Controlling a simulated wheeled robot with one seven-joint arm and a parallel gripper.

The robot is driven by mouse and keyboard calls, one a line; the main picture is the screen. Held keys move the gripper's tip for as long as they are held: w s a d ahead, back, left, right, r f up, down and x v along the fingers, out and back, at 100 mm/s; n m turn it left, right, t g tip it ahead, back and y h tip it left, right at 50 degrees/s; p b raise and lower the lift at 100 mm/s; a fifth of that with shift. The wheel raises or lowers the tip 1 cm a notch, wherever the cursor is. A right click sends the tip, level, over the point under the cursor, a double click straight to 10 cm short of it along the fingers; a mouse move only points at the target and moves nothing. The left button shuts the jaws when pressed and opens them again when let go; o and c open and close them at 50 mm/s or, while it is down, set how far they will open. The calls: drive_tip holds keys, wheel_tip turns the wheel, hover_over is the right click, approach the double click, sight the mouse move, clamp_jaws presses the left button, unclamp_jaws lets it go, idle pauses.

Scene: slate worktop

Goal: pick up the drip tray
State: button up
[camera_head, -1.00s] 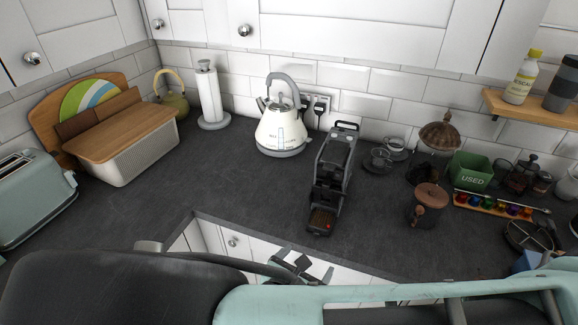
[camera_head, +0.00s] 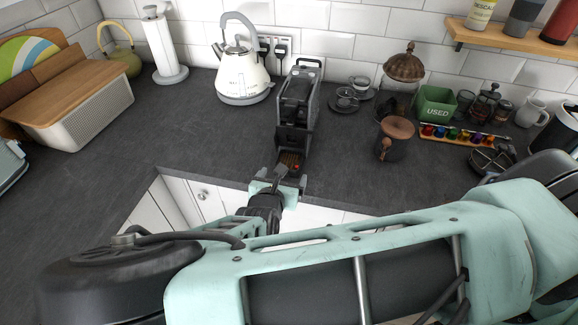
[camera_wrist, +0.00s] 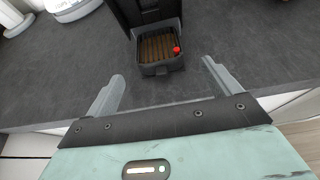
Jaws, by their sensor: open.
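The drip tray (camera_wrist: 158,48) is a small dark tray with a brown slatted top and a red dot near its right side. It sits at the front foot of the black coffee machine (camera_head: 297,103), at the worktop's front edge. In the head view the drip tray (camera_head: 290,160) is partly hidden by my gripper. My gripper (camera_wrist: 162,85) is open and empty. Its two fingers point toward the tray from the front, one to each side, with the tray a little beyond the fingertips. My gripper (camera_head: 279,181) also shows in the head view, just in front of the tray.
A cream kettle (camera_head: 242,72) stands behind left of the machine. Glass cups (camera_head: 345,100) and a brown-lidded grinder (camera_head: 396,138) stand to its right, with a green "USED" bin (camera_head: 435,104) and a pod rack (camera_head: 450,134) farther right. The worktop (camera_head: 190,125) left of the machine is clear.

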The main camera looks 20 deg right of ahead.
drive_tip(key=b+x, duration=0.2)
drive_tip(key=x, duration=0.3)
drive_tip(key=shift+w, duration=0.15)
drive_tip(key=shift+r, duration=0.1)
drive_tip(key=c, duration=1.3)
drive_tip(key=shift+r+p, duration=0.4)
drive_tip(key=shift+p, duration=0.2)
drive_tip(key=shift+s+a+f, duration=0.1)
drive_tip(key=shift+s+a, duration=0.2)
drive_tip(key=shift+s, duration=0.1)
drive_tip(key=s+a+p, duration=0.1)
drive_tip(key=s+a, duration=0.8)
drive_tip(key=s, duration=0.4)
drive_tip(key=shift+s+a, duration=0.35)
drive_tip(key=shift+a, duration=0.05)
